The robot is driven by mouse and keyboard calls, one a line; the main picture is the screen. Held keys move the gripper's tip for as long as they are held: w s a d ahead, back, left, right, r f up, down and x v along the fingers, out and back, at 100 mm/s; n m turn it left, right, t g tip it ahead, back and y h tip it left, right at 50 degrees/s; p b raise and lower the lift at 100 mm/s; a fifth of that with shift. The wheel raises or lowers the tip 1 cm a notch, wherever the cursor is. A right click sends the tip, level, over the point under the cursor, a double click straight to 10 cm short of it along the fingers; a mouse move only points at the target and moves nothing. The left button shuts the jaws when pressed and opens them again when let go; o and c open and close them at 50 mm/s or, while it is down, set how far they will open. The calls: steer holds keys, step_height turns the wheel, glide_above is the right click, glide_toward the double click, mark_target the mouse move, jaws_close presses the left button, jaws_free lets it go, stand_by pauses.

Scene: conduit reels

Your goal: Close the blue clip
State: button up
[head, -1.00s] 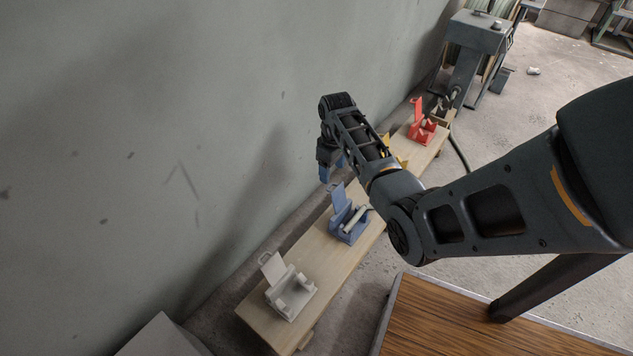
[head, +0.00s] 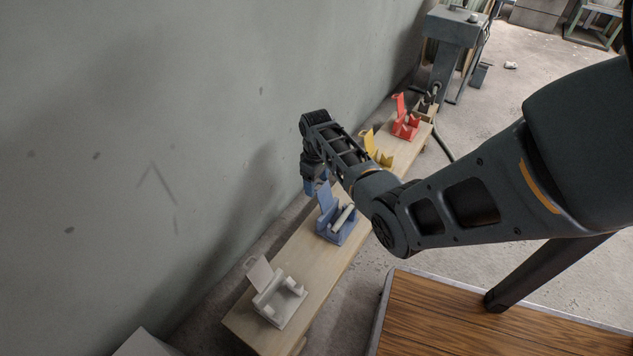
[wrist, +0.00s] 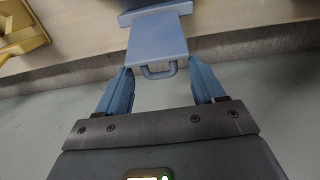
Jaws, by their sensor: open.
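The blue clip (head: 336,225) stands on a pale wooden board, with its lid (head: 325,197) raised and a light conduit piece (head: 342,218) lying in its body. In the wrist view the blue lid (wrist: 158,40) with its small loop handle shows ahead of my gripper (wrist: 161,82). The blue fingers are open, one to each side of the handle end, with clear gaps between. In the head view my gripper (head: 310,186) is just behind the raised lid, on the wall side. The clip's body is mostly hidden in the wrist view.
On the same board (head: 262,317) stand a white clip (head: 280,300) with its lid up, a yellow clip (head: 378,153) and a red clip (head: 405,125). The grey wall (head: 120,120) is close on the left. A wood-topped table (head: 440,320) is at lower right.

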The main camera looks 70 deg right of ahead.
steer(key=shift+c, duration=0.5)
jaws_close()
steer(key=shift+s, duration=0.1)
